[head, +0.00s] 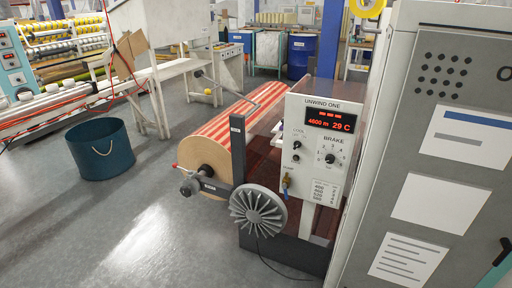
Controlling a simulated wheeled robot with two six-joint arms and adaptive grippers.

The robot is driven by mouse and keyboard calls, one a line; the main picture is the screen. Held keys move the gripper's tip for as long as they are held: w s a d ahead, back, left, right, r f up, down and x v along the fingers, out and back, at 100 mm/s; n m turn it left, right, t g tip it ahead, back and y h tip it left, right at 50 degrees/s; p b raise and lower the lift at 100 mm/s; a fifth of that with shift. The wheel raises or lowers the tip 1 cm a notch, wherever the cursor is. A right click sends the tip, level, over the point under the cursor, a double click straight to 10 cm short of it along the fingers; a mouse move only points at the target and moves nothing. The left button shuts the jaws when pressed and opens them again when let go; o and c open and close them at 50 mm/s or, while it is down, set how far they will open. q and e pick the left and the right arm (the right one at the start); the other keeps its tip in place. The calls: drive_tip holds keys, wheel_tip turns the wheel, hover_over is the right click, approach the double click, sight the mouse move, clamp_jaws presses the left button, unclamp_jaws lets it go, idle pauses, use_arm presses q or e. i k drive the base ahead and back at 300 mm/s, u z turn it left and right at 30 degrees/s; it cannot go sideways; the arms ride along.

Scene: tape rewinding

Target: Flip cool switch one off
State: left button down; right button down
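A light grey control panel labelled UNWIND ONE (318,150) stands at the centre right. Its red display (330,119) reads 4600 m and 29 C. On the panel's left side, small dark switches (297,145) sit one above the other. Neither of my grippers shows in the head view.
A tall grey cabinet (440,140) stands close on the right. A teal bin (103,150) stands on the floor at left. The floor at front left is clear.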

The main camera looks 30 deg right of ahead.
sight(297, 144)
drive_tip(key=z, duration=0.05)
drive_tip(key=i, duration=1.05)
drive_tip(key=z, duration=0.5)
